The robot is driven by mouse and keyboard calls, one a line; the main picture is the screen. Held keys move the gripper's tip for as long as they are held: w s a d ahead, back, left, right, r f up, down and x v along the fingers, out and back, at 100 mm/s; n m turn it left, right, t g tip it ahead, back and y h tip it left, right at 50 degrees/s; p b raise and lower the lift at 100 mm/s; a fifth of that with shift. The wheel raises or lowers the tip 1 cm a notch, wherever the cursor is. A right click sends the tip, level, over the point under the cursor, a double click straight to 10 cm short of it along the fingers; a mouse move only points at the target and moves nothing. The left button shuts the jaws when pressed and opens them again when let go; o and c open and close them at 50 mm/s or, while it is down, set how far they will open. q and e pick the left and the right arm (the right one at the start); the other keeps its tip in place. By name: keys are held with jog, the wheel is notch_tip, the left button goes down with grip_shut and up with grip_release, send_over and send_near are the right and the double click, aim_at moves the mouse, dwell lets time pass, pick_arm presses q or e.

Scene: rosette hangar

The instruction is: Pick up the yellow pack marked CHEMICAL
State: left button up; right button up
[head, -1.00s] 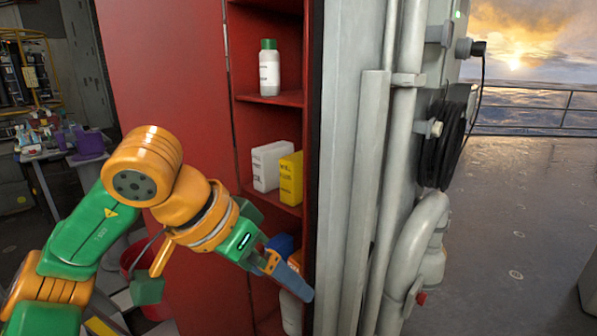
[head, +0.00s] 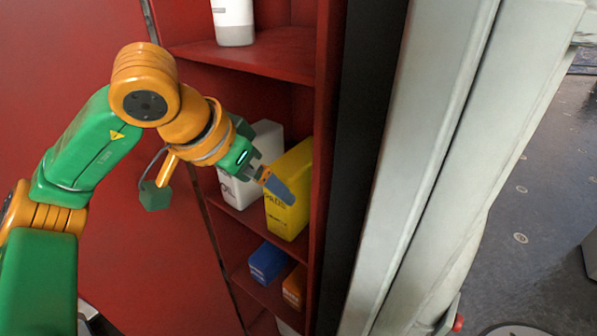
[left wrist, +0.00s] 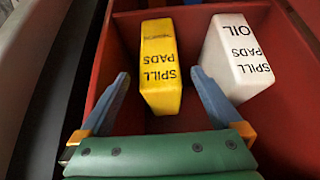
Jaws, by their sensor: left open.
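The yellow pack (head: 289,222) stands upright on a red cabinet shelf. In the left wrist view the yellow pack (left wrist: 160,88) shows upside down, with "SPILL PADS" and a smaller line of print that is hard to read. My left gripper (head: 276,187) is in front of the pack and hides part of its face. In the left wrist view my left gripper (left wrist: 161,77) is open and empty, with a blue finger to each side of the pack in the picture. I cannot tell whether the fingertips reach past its front face. My right gripper is not in view.
A white "OIL SPILL PADS" pack (left wrist: 235,62) stands beside the yellow pack, close to one finger. A white bottle (head: 233,22) is on the shelf above. Blue (head: 268,261) and orange (head: 294,287) boxes sit below. The cabinet's side wall (head: 325,150) is close on the right.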

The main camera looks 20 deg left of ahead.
aim_at(292, 161)
pick_arm(q)
jog(key=w, duration=0.2)
jog(key=w+d+p, duration=0.1)
jog(key=w, duration=0.1)
jog(key=w+d+p, duration=0.1)
jog(key=w, duration=0.1)
jog(key=shift+w+d, duration=0.1)
jog(key=shift+w, duration=0.15)
jog(key=shift+w+d+p, duration=0.1)
jog(key=shift+w+p, duration=0.2)
jog(key=x, duration=0.5)
jog(key=shift+f+p, duration=0.1)
jog(key=shift+p, duration=0.25)
jog(key=c, duration=1.5)
